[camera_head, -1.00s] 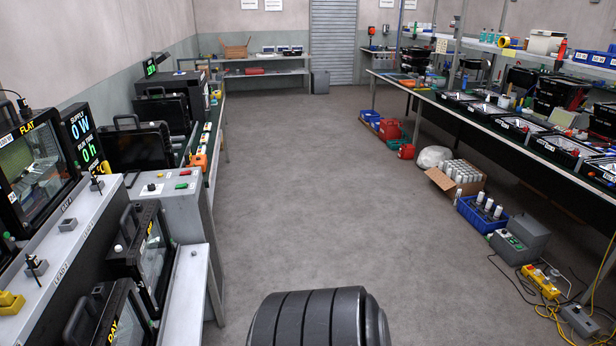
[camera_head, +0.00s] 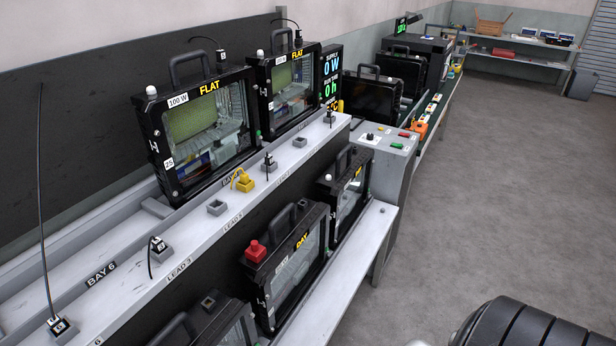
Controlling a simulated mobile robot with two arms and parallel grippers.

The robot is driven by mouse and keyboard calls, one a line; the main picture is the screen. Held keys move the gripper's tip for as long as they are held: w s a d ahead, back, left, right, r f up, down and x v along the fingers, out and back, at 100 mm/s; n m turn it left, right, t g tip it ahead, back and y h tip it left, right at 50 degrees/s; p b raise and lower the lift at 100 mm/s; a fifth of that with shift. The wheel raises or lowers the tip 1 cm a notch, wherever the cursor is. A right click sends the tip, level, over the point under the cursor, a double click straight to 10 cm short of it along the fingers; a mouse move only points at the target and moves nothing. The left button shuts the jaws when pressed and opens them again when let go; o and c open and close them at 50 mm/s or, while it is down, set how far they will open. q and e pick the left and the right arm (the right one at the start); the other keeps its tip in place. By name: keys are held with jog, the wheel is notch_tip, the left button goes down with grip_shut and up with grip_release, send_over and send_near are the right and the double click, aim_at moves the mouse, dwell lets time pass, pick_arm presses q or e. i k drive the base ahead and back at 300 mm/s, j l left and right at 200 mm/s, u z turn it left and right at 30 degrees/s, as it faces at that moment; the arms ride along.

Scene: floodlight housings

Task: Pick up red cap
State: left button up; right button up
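A red cap (camera_head: 256,250) sits on the top left corner of a black floodlight housing (camera_head: 290,258) marked DAY, on the lower shelf at the bottom centre. The cap is upright, left of the housing's handle. Neither of my grippers is in view. A dark ribbed part of my own body shows at the bottom right.
Two housings marked FLAT (camera_head: 200,125) stand on the upper bench (camera_head: 120,262) with white caps on their corners. The grey floor (camera_head: 480,190) at right is clear.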

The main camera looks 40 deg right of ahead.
aim_at(255, 253)
jog(key=k+l+z, duration=0.1)
jog(key=l, duration=0.25)
jog(key=k+l+z, duration=0.1)
jog(key=l, duration=0.3)
jog(key=k+l, duration=0.25)
jog(key=l, duration=0.15)
jog(key=k+l+z, duration=0.15)
jog(key=l, duration=0.2)
